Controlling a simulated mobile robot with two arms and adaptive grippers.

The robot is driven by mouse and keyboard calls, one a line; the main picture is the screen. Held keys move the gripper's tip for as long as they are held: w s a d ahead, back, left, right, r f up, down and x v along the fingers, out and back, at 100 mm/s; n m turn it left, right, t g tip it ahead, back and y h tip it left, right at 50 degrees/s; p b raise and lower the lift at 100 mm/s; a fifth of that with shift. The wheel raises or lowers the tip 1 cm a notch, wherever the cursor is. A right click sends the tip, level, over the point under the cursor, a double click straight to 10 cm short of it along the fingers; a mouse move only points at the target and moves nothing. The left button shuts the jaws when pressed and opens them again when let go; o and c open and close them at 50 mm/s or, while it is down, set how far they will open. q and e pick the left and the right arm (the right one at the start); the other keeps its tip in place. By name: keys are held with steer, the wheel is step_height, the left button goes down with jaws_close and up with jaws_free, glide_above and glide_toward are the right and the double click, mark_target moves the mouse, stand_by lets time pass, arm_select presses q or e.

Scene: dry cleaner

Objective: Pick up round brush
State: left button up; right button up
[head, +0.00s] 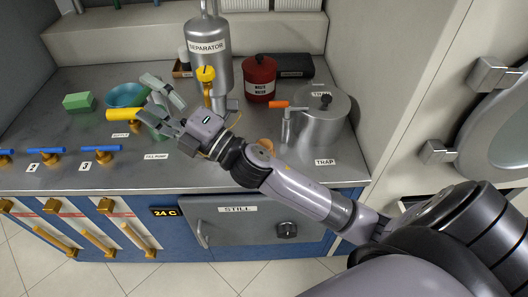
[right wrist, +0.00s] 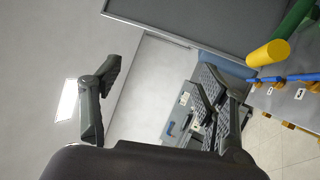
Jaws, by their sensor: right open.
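A small tan, rounded thing (head: 265,145) sits on the steel counter, partly hidden behind my right arm. It may be the round brush, but too little of it shows to be sure. My right gripper (head: 160,100) is open and empty above the counter, to the left of the tan thing and well apart from it. Its spread fingers also show in the right wrist view (right wrist: 160,100), with nothing between them. My left gripper is not in view.
A green block (head: 79,102) and teal bowl (head: 124,95) lie left of my gripper. A yellow-ended green cylinder (right wrist: 266,53) is near it. The separator (head: 210,45), red waste canister (head: 259,78) and steel trap (head: 322,120) stand right. Blue-handled valves (head: 45,152) line the front left.

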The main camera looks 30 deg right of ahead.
steer(key=s+a+r+n+g+y, duration=0.25)
steer(key=a+n+g+y, duration=0.55)
steer(key=n, duration=0.6)
steer(key=n+g+h+p, duration=0.2)
steer(key=n+g+h, duration=1.05)
steer(key=h, duration=0.75)
glide_above(264, 144)
steer(key=shift+n+t, duration=0.55)
steer(key=shift+n, duration=0.2)
steer(key=f, duration=2.3)
steer(key=shift+d, duration=0.2)
steer(key=f, duration=0.2)
steer(key=f+p, duration=0.1)
steer(key=f, duration=0.1)
steer(key=shift+a+f, duration=0.2)
steer(key=shift+f, duration=0.65)
steer(key=shift+c, duration=0.6)
